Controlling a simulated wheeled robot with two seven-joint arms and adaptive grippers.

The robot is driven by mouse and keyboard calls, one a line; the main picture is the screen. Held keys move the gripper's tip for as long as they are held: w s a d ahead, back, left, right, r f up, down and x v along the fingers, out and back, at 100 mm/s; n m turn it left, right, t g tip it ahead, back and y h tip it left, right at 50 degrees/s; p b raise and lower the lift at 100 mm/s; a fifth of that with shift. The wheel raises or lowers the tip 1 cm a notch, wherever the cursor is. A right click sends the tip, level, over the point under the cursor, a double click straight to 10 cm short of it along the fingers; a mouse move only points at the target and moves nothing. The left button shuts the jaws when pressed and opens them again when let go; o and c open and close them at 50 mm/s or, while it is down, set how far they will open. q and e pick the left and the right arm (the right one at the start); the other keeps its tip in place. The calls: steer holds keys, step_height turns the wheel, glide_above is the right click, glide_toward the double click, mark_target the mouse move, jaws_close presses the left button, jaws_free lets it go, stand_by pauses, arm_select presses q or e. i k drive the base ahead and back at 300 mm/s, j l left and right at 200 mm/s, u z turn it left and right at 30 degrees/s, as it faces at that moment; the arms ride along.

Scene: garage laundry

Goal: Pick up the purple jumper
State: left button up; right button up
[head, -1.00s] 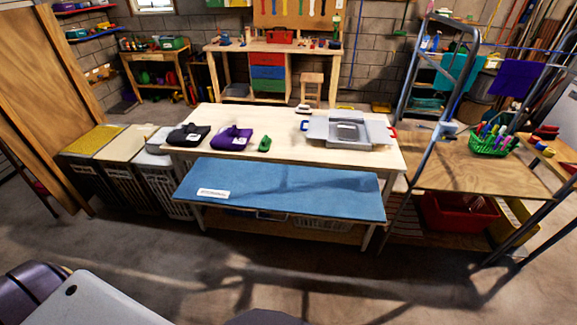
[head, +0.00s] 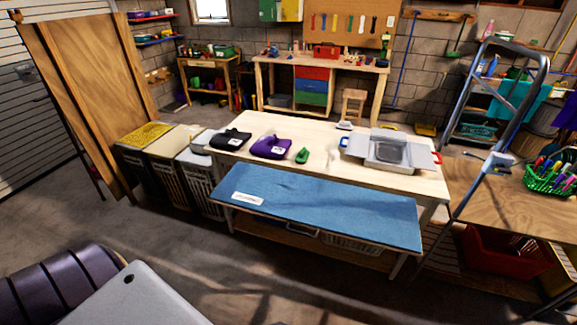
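The purple jumper (head: 271,147) lies folded on the pale wooden table (head: 319,162), with a small light label on it. A folded black garment (head: 230,140) lies to its left and a green object (head: 303,155) to its right. None of these is touched by a gripper. Neither of my grippers shows in the head view, so I cannot see their state.
A blue padded board (head: 320,205) runs along the table's front. A grey folding device (head: 388,150) sits on the table's right. Hampers (head: 200,185) stand at the left end, a stepladder (head: 500,110) at the right. The concrete floor in front is clear.

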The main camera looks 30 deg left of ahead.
mark_target(265, 145)
steer(key=j+z, duration=0.2)
steer(key=j, duration=0.65)
steer(key=j+z, duration=0.15)
steer(key=j, duration=0.75)
steer(key=k+j+z, duration=0.2)
steer(key=j, duration=0.65)
steer(key=k+j+z, duration=0.15)
steer(key=j, duration=0.7)
steer(key=k+j+z, duration=0.2)
steer(key=j, duration=0.65)
steer(key=k+j+z, duration=0.15)
steer(key=j, duration=0.6)
steer(key=k+j+z, duration=0.2)
steer(key=k+j, duration=0.2)
steer(key=j, duration=0.35)
steer(key=k+j+z, duration=0.15)
steer(key=k+j, duration=0.2)
steer(key=j, duration=0.35)
